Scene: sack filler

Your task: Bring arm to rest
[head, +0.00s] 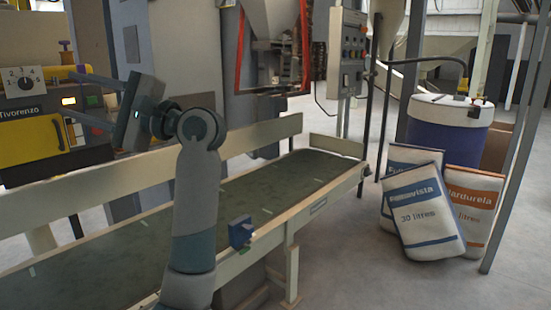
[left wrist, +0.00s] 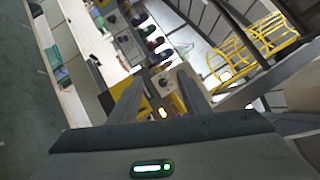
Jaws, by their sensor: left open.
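My left arm rises in the middle of the head view in front of the conveyor (head: 262,195) and bends to the left at its top. My left gripper (head: 72,94) is open and empty, its two fingers pointing left towards the yellow machine (head: 30,140). In the picture the fingertips overlap the machine's front, near the dial and lit button; I cannot tell how far apart they are. In the left wrist view both fingers of the left gripper (left wrist: 158,82) stand apart with nothing between them. My right gripper is in neither view.
The conveyor has a raised back board (head: 258,138) and a small blue box (head: 240,232) on its front edge. A control box (head: 347,52) stands behind it. Filled sacks (head: 425,215) lean by a blue drum (head: 447,135) at right. Yellow railings (left wrist: 245,50) show in the left wrist view.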

